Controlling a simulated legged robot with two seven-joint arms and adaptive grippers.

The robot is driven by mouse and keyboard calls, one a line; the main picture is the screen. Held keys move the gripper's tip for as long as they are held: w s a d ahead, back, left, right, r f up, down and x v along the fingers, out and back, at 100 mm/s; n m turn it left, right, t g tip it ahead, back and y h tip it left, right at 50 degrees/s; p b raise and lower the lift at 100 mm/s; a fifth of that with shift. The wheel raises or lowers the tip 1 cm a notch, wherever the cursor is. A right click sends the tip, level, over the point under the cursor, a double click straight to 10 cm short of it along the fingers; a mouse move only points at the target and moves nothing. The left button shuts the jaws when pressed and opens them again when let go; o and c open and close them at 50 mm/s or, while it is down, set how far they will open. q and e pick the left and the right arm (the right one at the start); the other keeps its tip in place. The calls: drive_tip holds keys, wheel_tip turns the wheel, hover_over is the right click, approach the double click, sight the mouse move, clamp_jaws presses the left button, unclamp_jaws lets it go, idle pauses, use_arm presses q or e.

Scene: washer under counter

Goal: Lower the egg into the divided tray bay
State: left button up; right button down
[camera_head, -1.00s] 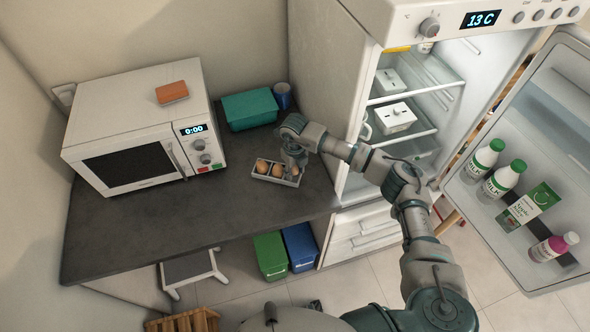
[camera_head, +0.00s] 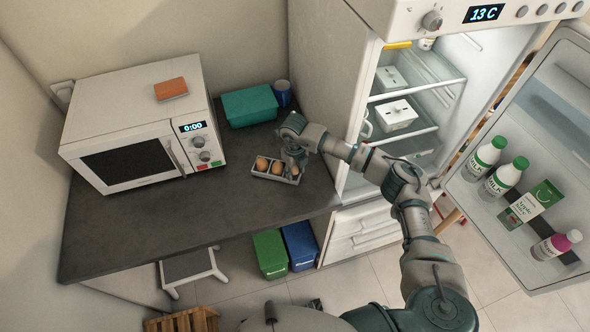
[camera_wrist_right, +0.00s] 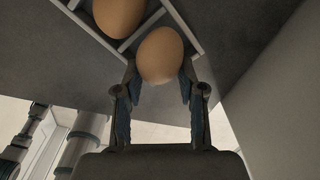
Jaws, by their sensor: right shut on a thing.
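The grey divided tray (camera_head: 272,178) lies on the dark counter, beside the fridge. Two brown eggs, the left egg (camera_head: 262,164) and the middle egg (camera_head: 277,167), sit in its bays. My right gripper (camera_head: 294,168) points down over the tray's right end bay. In the right wrist view, the right gripper (camera_wrist_right: 160,88) is shut on a brown egg (camera_wrist_right: 160,55) at the end bay; whether the egg touches the bay floor cannot be told. Another egg (camera_wrist_right: 118,15) and the tray's white-looking walls (camera_wrist_right: 186,22) show beyond it. My left gripper is not in view.
A white microwave (camera_head: 125,150) with an orange block (camera_head: 171,89) on top stands left. A teal box (camera_head: 250,107) and blue cup (camera_head: 282,93) stand behind the tray. The open fridge (camera_head: 340,100) is close on the right. The front counter is clear.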

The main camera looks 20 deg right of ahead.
sight(295, 171)
drive_tip(key=c, duration=0.6)
unclamp_jaws()
wheel_tip(295, 171, up, 12)
drive_tip(key=shift+s+a+f, duration=0.1)
drive_tip(key=shift+f, duration=0.05)
